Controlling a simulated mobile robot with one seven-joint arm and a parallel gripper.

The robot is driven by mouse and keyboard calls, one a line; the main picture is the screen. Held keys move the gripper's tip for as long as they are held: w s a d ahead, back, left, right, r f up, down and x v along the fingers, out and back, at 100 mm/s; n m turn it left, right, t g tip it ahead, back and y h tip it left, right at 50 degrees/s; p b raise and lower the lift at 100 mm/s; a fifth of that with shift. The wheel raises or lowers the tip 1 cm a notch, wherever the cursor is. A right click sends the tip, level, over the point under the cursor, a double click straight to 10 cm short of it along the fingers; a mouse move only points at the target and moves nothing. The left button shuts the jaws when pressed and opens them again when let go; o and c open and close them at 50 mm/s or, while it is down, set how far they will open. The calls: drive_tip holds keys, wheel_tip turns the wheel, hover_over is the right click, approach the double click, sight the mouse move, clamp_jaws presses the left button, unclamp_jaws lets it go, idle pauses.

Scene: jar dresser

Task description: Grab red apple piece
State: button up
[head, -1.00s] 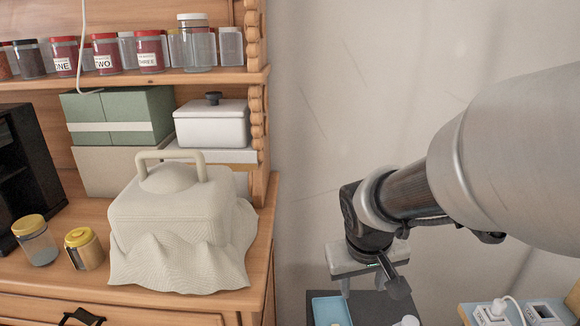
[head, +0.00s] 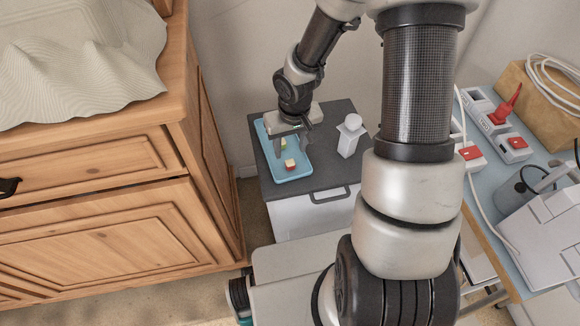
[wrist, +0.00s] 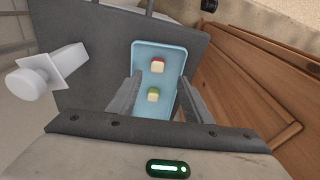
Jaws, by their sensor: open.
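The red apple piece (head: 290,164) is a small pale cube with a red top on the near half of a blue tray (head: 298,175). In the wrist view the red piece (wrist: 157,65) lies beyond the fingertips, toward the far end of the tray (wrist: 147,48). A green-topped piece (wrist: 153,95) lies nearer, between my open fingers in that picture. My gripper (head: 292,146) points down over the tray, its fingers apart and empty. It also shows in the wrist view (wrist: 157,92). In the head view the fingers partly cover the green piece.
The tray lies on a dark-topped cabinet (head: 335,180). A white bottle-like object (head: 350,135) stands right of the tray. A wooden dresser (head: 110,200) is to the left. A table with sockets and cables (head: 480,190) is to the right.

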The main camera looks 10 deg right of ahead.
sight(290, 162)
drive_tip(key=f+b, duration=0.1)
drive_tip(key=f, duration=0.1)
drive_tip(key=w+f+b, duration=0.1)
drive_tip(key=f, duration=0.2)
drive_tip(key=f+b, duration=0.1)
drive_tip(key=f, duration=0.2)
drive_tip(key=shift+w+d+f, duration=0.15)
drive_tip(key=shift+w+f, duration=0.05)
drive_tip(key=shift+w, duration=0.1)
drive_tip(key=c, duration=1.1)
